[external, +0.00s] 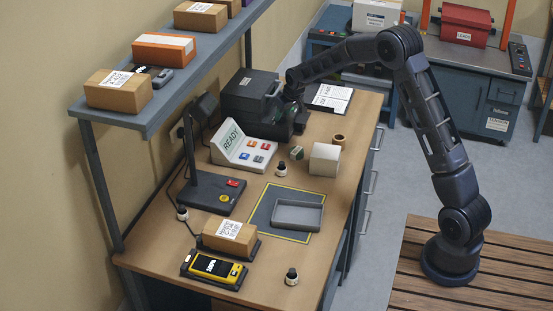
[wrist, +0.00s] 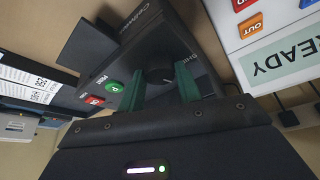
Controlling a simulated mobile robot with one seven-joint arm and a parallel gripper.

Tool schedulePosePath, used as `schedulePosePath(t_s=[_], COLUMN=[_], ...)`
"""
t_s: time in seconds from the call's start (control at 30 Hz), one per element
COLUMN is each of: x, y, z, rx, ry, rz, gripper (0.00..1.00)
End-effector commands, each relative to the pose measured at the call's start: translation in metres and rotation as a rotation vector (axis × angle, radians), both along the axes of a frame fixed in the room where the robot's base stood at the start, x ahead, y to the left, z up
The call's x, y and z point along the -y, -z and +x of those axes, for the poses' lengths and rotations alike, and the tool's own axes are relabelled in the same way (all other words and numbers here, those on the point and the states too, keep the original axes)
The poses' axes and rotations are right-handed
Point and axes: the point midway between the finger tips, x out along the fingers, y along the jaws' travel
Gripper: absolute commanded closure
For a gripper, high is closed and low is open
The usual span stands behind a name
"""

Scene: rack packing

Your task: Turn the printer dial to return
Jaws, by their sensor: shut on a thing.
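The dark grey printer (external: 246,92) stands on the workbench against the wall; its panel (wrist: 165,45) fills the middle of the wrist view. The dark round dial (wrist: 157,76) sits on that panel between the two green fingers of my gripper (wrist: 161,88). My gripper is shut on the dial, one finger on each side. "SHIP" is printed by the right finger; no return marking is readable, and the dial's setting is unclear. In the external view my gripper (external: 292,106) is at the printer's front, and the dial is hidden.
A green button (wrist: 114,87) and a red button (wrist: 95,100) sit left of the dial. The READY console (external: 243,148) stands close beside the printer. A white box (external: 324,160) and a brown roll (external: 339,140) stand nearby. A shelf (external: 185,75) with boxes runs above the bench's left side.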

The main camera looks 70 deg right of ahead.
Motion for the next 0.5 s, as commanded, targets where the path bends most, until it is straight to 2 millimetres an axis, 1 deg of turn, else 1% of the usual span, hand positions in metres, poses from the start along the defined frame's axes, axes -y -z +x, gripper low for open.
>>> schedulePosePath(t_s=[0.03,0.2,0.5], x=[-0.0028,-0.0026,-0.0025], y=[0.0001,0.0002,0.0002], z=[0.0014,0.0013,0.0014], rx=[-0.002,-0.002,-0.001], ry=[0.029,0.14,0.269], rz=[-0.001,-0.001,-0.001], gripper=[0.89,0.89,0.89])
